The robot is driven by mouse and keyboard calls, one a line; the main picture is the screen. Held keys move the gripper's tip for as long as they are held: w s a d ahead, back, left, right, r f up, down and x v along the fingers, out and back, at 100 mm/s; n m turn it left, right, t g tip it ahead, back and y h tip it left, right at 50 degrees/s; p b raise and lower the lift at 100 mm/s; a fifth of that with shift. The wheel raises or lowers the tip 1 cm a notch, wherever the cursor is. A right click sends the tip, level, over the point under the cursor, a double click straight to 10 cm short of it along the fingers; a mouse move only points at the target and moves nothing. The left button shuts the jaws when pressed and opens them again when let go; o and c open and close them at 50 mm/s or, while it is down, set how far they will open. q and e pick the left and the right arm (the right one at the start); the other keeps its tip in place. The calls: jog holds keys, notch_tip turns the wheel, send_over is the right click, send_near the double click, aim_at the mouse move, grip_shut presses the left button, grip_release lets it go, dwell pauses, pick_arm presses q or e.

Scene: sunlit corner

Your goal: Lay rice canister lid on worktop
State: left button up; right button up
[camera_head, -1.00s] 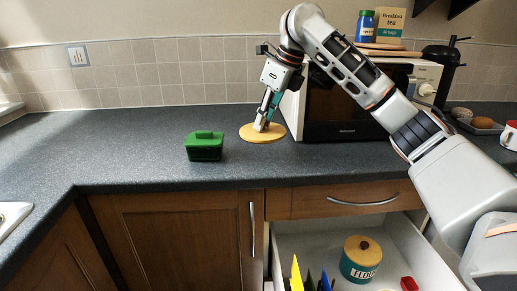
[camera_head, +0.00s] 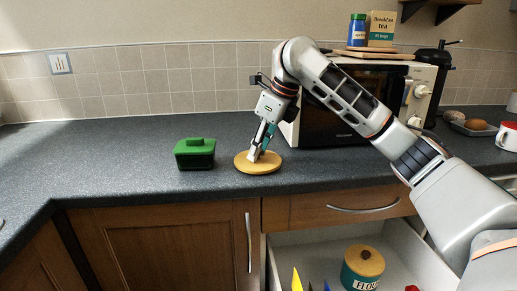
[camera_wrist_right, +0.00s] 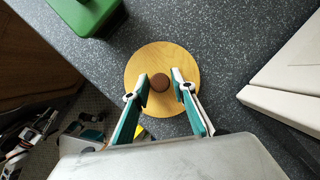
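The rice canister lid, a round pale wooden disc (camera_head: 246,165) with a brown knob, lies flat on the dark worktop (camera_head: 110,150), near its front edge. It also shows in the right wrist view (camera_wrist_right: 160,55), with the knob (camera_wrist_right: 159,82) in the middle. My right gripper (camera_head: 254,157) points down at the lid. In the wrist view its fingers (camera_wrist_right: 161,80) stand on either side of the knob, with a small gap to it, so it looks open. The fingers hide part of the knob in the head view.
A green-lidded box (camera_head: 195,153) stands left of the lid. A microwave (camera_head: 335,112) stands behind and to the right. Below, an open drawer (camera_head: 400,255) holds a flour canister (camera_head: 362,268). The worktop at far left is clear.

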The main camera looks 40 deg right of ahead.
aim_at(262, 151)
pick_arm(q)
jog(key=shift+s+a+f, duration=0.1)
jog(key=shift+f, duration=0.1)
pick_arm(e)
jog(key=shift+o, duration=0.2)
